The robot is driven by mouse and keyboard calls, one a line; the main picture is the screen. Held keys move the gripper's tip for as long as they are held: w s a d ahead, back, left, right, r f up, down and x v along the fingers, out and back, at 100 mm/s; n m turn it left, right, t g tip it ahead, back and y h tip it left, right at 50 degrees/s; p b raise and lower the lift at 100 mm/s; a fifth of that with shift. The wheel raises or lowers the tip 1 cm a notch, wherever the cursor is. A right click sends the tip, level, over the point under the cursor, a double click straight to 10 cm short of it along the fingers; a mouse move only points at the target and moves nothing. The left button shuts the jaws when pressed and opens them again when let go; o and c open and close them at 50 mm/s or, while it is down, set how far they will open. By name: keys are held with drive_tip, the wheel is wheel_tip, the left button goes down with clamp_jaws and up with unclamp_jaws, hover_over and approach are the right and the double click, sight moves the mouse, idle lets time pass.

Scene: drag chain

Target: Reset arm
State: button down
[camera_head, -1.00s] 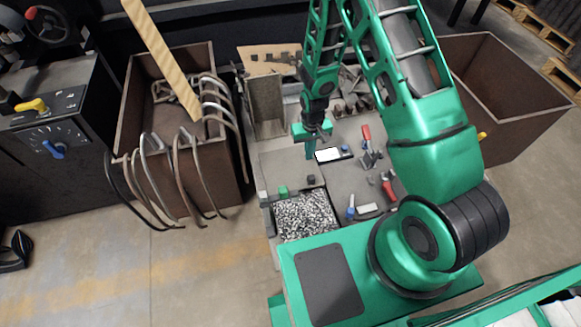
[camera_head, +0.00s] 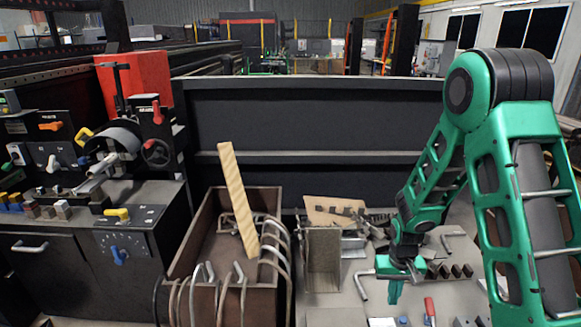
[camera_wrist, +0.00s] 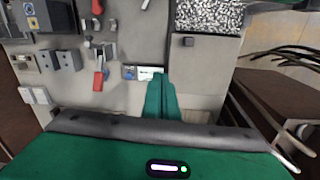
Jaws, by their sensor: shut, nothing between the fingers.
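My gripper (camera_head: 394,291) hangs at the end of my green arm over the grey worktable (camera_head: 332,306) in the head view. Its green fingers (camera_wrist: 160,98) show in the wrist view, close together with nothing between them. They point down at the worktable, near a small white-screened device (camera_wrist: 146,73) that lies on it. The fingers hide part of the table behind them.
Left of the table is a brown bin (camera_head: 203,240) with hooked rods over its rim and a wooden plank (camera_head: 239,203) standing in it. A machine with levers (camera_head: 117,225) is farther left. Red-handled tools (camera_wrist: 98,80) and a tray of metal chips (camera_wrist: 209,15) are on the table.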

drive_tip(key=s+d+r+m, duration=0.1)
drive_tip(key=s+d+r, duration=0.45)
drive_tip(key=r, duration=0.35)
drive_tip(key=s+d+r+m, duration=0.2)
drive_tip(key=s+d+r, duration=0.3)
drive_tip(key=r, duration=0.4)
drive_tip(key=s+r+m, duration=0.1)
drive_tip(key=s+r, duration=0.3)
drive_tip(key=s, duration=0.5)
drive_tip(key=s+r+m, duration=0.1)
drive_tip(key=s+r, duration=0.4)
drive_tip(key=s, duration=0.4)
drive_tip(key=shift+s+a+y, duration=0.15)
drive_tip(key=shift+s+y, duration=0.05)
drive_tip(key=shift+y, duration=0.2)
drive_tip(key=shift+r, duration=0.1)
